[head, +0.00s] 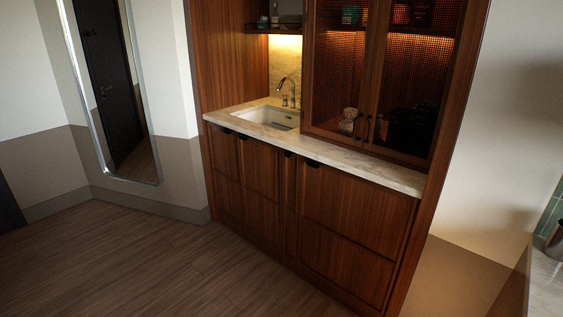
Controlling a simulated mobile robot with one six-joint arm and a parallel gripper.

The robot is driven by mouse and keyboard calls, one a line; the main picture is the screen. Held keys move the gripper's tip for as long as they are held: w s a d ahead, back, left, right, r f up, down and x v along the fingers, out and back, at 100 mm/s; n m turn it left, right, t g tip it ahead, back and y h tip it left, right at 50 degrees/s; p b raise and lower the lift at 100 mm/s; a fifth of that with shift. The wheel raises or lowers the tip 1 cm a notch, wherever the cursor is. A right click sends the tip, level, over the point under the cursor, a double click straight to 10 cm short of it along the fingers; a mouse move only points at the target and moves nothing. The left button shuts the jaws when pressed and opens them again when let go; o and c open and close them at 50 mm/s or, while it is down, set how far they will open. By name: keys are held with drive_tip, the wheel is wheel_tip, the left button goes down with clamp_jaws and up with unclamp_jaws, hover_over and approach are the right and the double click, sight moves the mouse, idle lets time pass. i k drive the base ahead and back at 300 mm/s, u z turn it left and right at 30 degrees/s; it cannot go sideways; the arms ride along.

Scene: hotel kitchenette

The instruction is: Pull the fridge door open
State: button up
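No plain fridge shows; the base unit has closed wooden fronts, and I cannot tell which one is the fridge door. The wide right front (352,200) sits under the counter and has a small black pull (313,163) at its top left edge. A narrow front (290,205) beside it has a dark pull (288,154) at its top. The left fronts (240,185) are also closed and have dark pulls near the top. My gripper is not in view.
A pale marble counter (385,174) with a white sink (265,117) and tap (289,92) tops the unit. Closed mesh-front cabinet doors (375,75) stand above its right part. The wooden floor (150,255) in front is clear. A tall mirror (112,85) is at left, another counter (546,285) at right.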

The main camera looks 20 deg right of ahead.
sight(354, 230)
drive_tip(key=u, duration=0.45)
drive_tip(key=i, duration=0.8)
drive_tip(key=u, duration=0.35)
drive_tip(key=k, duration=0.2)
drive_tip(key=u, duration=0.05)
